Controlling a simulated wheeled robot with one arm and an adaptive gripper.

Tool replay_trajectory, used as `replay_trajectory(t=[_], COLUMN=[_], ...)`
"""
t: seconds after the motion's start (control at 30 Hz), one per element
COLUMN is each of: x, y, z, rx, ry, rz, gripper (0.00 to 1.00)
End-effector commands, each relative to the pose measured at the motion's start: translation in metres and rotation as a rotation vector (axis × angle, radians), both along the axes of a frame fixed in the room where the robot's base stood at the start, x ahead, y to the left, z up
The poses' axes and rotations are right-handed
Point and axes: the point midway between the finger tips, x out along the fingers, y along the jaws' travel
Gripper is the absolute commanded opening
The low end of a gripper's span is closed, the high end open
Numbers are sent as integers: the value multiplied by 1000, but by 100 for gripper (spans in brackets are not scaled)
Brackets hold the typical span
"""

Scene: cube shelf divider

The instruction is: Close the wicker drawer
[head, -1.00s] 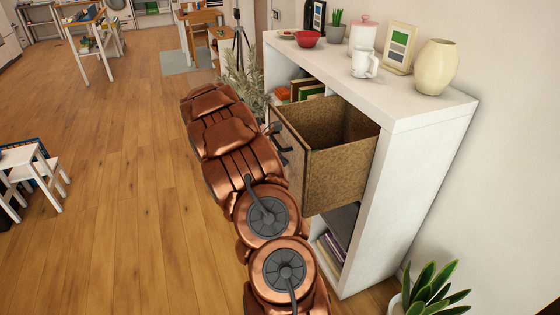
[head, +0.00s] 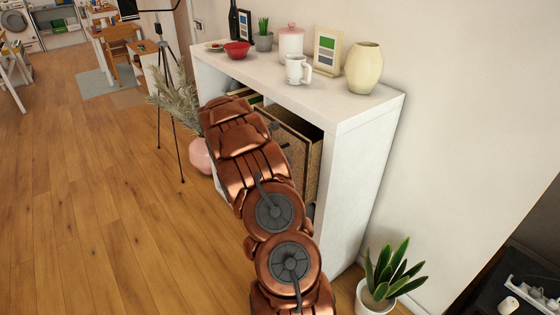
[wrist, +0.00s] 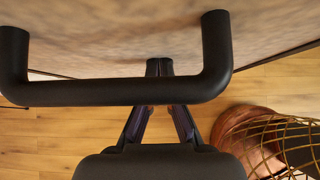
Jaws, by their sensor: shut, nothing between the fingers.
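The wicker drawer (head: 314,162) is tan and sits in the upper right compartment of the white shelf (head: 352,172). My gripper (wrist: 158,68) is shut and empty. Its fingertips show beyond the bar, close to the panel; I cannot tell whether they touch it. In the head view my arm hides most of the drawer front and my gripper.
A potted plant (head: 383,280) stands by the shelf's right end. A gold wire object (wrist: 275,145) is at lower right. Wooden floor lies open on the left.

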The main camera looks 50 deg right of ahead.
Motion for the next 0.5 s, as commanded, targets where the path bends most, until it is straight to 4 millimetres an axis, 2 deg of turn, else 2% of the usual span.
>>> replay_trajectory(t=[0.1, 0.3, 0.5], x=[-4, -9, -10], y=[-19, -43, -46], z=[0, 1, 0], rx=[3, 0, 0], ry=[1, -1, -1], rz=[2, 4, 5], gripper=[0, 0, 0])
